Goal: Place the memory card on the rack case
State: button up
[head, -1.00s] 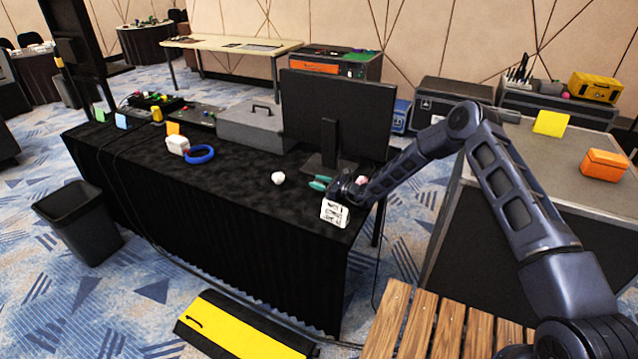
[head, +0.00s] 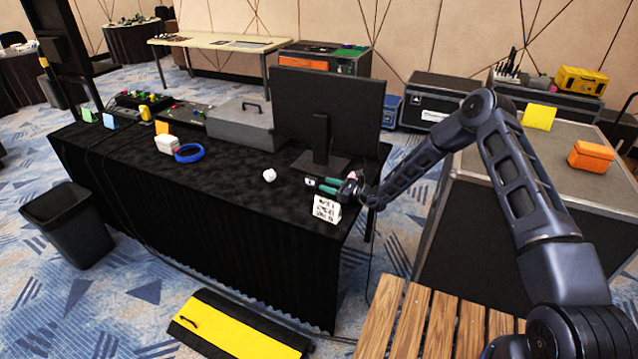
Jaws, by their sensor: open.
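My gripper (head: 325,186) is low over the right end of the black-draped table (head: 225,205), its teal fingers pointing left and apart. A tiny dark item with a pale patch (head: 310,181) lies just left of the fingertips; it may be the memory card, but it is too small to be sure. I see nothing clearly held. The large case with a grey top and metal edges (head: 560,175), on the right, looks like the rack case. A yellow note (head: 539,117) and an orange box (head: 591,156) are on its top.
A monitor (head: 325,105) stands just behind my gripper, and a white printed tent card (head: 326,209) stands just in front. A white lump (head: 269,175) and blue ring (head: 190,153) lie farther left. The case top has bare room in its middle.

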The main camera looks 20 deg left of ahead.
jog(key=shift+d, duration=1.1)
jog(key=d+r+n+g+h, duration=0.15)
jog(key=d+r+n, duration=0.3)
jog(key=r, duration=0.45)
jog(key=d+r+n+g+h, duration=0.1)
jog(key=d+r+n+g, duration=0.25)
jog(key=d+r, duration=0.4)
jog(key=s+d+r+n+t+h, duration=0.1)
jog(key=s+d+r+n+h, duration=0.2)
jog(key=d+r, duration=0.45)
jog(key=s+d+r+n+h, duration=0.2)
jog(key=s+d+r+n, duration=0.1)
jog(key=d+r, duration=0.45)
jog(key=s+d+r+n+t+h, duration=0.1)
jog(key=s+d+r+t+h, duration=0.1)
jog(key=s+d, duration=0.5)
jog(key=s+d+r+n+t+h, duration=0.1)
jog(key=s+d+r+t+h, duration=0.2)
jog(key=d, duration=1.5)
jog(key=s+d+r+n+t+h, duration=0.2)
jog(key=s+d+r+h, duration=0.3)
jog(key=s+d, duration=0.6)
jog(key=shift+s+d+r+t, duration=0.35)
jog(key=shift+d+r+t, duration=0.35)
jog(key=shift+r, duration=0.1)
jog(key=shift+o, duration=0.5)
jog(key=shift+s+d+h, duration=0.25)
jog(key=shift+s+d, duration=0.05)
jog(key=shift+d, duration=0.05)
